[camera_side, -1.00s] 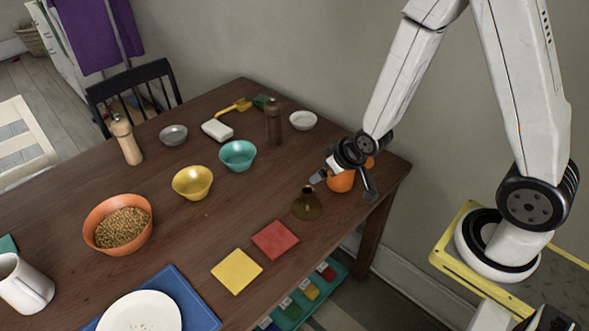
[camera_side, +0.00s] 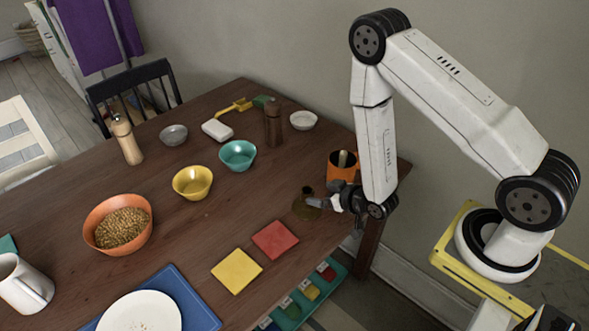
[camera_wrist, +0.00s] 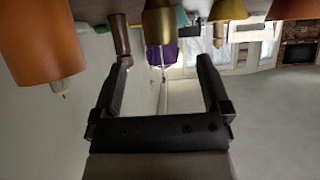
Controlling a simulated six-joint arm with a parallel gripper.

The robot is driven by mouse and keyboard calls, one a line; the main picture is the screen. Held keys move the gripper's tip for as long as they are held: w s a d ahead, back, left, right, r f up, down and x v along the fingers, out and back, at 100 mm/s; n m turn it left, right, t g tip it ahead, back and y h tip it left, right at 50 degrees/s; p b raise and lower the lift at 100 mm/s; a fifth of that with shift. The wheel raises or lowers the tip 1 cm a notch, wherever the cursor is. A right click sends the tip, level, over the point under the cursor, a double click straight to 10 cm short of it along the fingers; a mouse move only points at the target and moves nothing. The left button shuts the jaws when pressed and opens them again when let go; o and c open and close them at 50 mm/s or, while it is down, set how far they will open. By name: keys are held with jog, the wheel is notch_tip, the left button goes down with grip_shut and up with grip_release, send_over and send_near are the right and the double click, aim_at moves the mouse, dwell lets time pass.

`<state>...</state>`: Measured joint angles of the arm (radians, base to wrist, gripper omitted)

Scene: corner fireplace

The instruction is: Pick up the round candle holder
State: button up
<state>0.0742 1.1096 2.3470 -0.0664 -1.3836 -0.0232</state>
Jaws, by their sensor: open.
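The round candle holder is a small brass-olive piece (camera_side: 304,208) with a wide round base and a narrow neck, standing on the table near its right edge. In the wrist view it shows as a brass shape (camera_wrist: 158,27) at the top, upside down. My gripper (camera_side: 322,203) is low over the table at the holder's right side, pointing left at it, and covers part of it. In the wrist view my gripper (camera_wrist: 163,62) is open and empty. The holder lies beyond the fingertips, roughly in line with the gap. Whether a finger touches it I cannot tell.
An orange cup (camera_side: 341,166) stands close behind my gripper and shows at left in the wrist view (camera_wrist: 42,48). Red (camera_side: 275,240) and yellow (camera_side: 237,271) squares lie in front. Teal (camera_side: 238,156) and yellow (camera_side: 192,183) bowls and a dark mill (camera_side: 273,123) stand farther left.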

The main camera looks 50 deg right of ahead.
aim_at(304, 190)
jog(key=shift+x, duration=1.3)
jog(key=shift+w, duration=0.1)
jog(key=shift+x, duration=2.55)
jog(key=shift+a, duration=0.1)
grip_shut()
